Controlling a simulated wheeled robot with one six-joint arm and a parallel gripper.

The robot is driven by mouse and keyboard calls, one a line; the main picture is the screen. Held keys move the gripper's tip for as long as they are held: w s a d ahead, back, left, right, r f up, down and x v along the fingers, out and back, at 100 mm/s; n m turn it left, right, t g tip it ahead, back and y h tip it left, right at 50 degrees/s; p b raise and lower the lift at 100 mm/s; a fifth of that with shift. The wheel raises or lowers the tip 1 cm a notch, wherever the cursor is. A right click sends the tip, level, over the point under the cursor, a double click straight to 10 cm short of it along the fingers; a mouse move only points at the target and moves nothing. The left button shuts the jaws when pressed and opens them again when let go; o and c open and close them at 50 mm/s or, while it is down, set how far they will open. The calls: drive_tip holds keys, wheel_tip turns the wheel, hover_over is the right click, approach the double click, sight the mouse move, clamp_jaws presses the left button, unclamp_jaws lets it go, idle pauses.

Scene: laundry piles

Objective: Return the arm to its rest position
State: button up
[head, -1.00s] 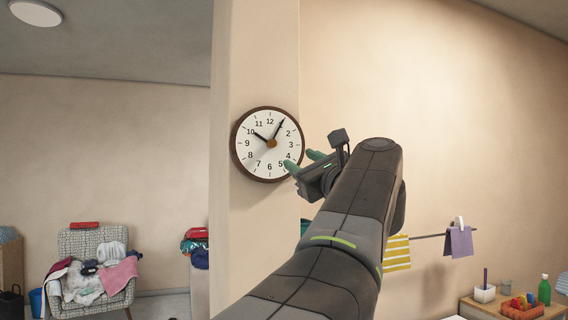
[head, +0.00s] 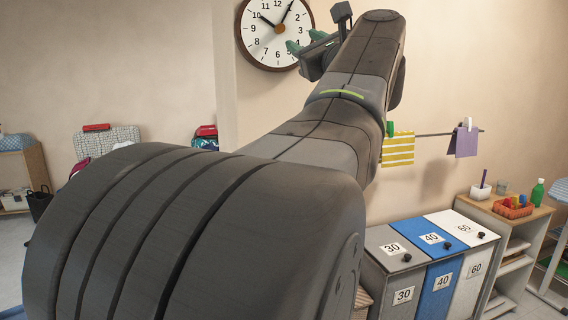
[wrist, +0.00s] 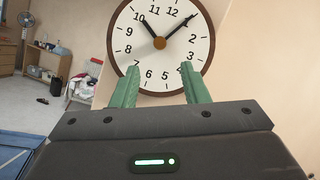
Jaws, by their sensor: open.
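My arm stretches up and away across the middle of the head view. My gripper (head: 303,46) is at its far end, in front of the lower right part of a round wall clock (head: 262,30). In the wrist view the two green fingers of my gripper (wrist: 160,84) stand apart with nothing between them. The clock face (wrist: 160,65) lies beyond the fingertips there, and whether they touch it I cannot tell. The near part of my arm hides much of the lower left of the head view.
Below right are bins marked 30, 40 and 60 (head: 432,240). A wooden shelf unit (head: 520,215) carries an orange basket (head: 513,208) and a green bottle (head: 538,190). A rail holds a yellow striped cloth (head: 398,149) and a purple cloth (head: 463,142). An armchair (head: 104,140) stands at left.

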sight(282, 29)
drive_tip(key=p+x, duration=0.3)
drive_tip(key=x, duration=0.6)
drive_tip(key=shift+w+a+r, duration=0.1)
drive_tip(key=shift+w+a, duration=0.05)
drive_tip(key=shift+w, duration=0.15)
drive_tip(key=shift+s, duration=0.1)
